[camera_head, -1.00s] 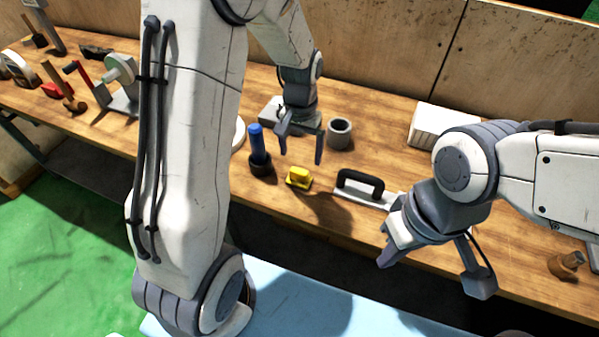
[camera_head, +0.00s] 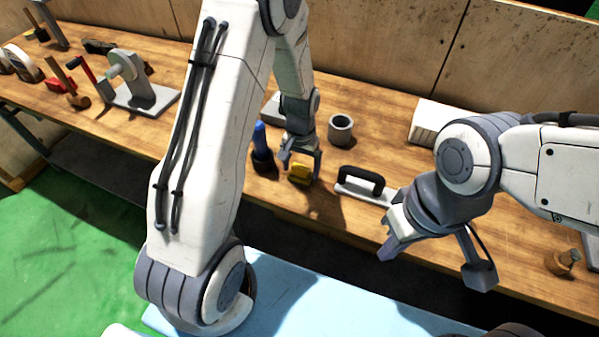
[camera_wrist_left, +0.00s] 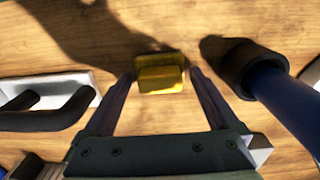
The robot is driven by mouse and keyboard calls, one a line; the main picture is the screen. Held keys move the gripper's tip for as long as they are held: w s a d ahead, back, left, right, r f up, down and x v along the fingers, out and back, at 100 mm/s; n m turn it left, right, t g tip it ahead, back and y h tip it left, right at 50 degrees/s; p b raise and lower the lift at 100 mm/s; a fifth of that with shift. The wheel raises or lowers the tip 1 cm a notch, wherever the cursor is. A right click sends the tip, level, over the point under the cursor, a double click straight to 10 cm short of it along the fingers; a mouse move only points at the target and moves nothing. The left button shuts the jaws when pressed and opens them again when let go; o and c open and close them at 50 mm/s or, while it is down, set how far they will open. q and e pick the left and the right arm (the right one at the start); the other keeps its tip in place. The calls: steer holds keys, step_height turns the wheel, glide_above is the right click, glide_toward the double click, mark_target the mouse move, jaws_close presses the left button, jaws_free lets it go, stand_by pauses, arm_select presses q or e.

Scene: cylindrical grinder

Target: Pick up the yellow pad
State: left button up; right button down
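The yellow pad (camera_head: 299,174) lies on the wooden bench in the middle of the head view; it also shows in the left wrist view (camera_wrist_left: 160,73). My left gripper (camera_head: 302,168) is down at the pad. In the left wrist view its two fingers (camera_wrist_left: 163,80) are spread, one on each side of the pad, with a small gap visible on each side. My right gripper (camera_head: 432,262) is open and empty, in front of the bench edge, well to the right of the pad.
A blue-handled tool in a dark round holder (camera_head: 263,160) stands just left of the pad. A trowel with a black handle (camera_head: 362,184) lies to its right. A grey ring (camera_head: 340,129) stands behind. The grinder (camera_head: 135,85) is further left, and a white block (camera_head: 437,122) is back right.

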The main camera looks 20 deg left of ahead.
mark_target(301, 166)
arm_select(q)
steer(key=c, duration=1.3)
steer(key=shift+o, duration=0.2)
steer(key=shift+r, duration=0.15)
steer(key=shift+r, duration=0.55)
step_height(301, 166, up, 3)
steer(key=shift+w+f+b, duration=0.1)
steer(key=shift+b, duration=0.35)
steer(key=w+d+r, duration=0.2)
steer(key=d+r, duration=0.1)
steer(key=d, duration=0.2)
steer(key=w+d+r+b, duration=0.1)
steer(key=w+d+r, duration=0.1)
steer(key=d+r, duration=0.2)
steer(key=shift+w+d+b, duration=0.3)
steer(key=shift+w+d, duration=0.05)
steer(key=shift+d, duration=0.45)
